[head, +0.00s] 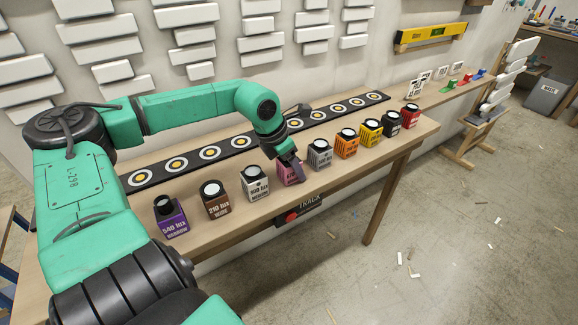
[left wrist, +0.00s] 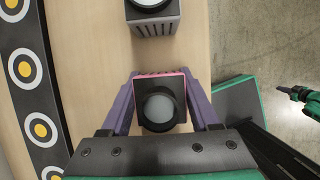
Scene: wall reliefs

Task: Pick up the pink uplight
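The pink uplight (head: 290,174) stands in the row of uplights on the wooden bench, largely covered by my left gripper (head: 293,168) in the head view. In the left wrist view the uplight (left wrist: 160,75) shows its pink rim, dark top and round grey lens between the two purple fingers of my left gripper (left wrist: 161,92). One finger is on each side, close against its sides. I cannot tell whether they press on it. At the right of the left wrist view, a small green and black part may be my right arm; its fingers cannot be made out.
A grey uplight (head: 320,153) stands close on the right and a white one (head: 254,183) on the left. Brown (head: 213,200) and purple (head: 171,217) uplights stand further left, orange (head: 346,144) further right. A black strip of ringed targets (head: 210,153) lies behind them.

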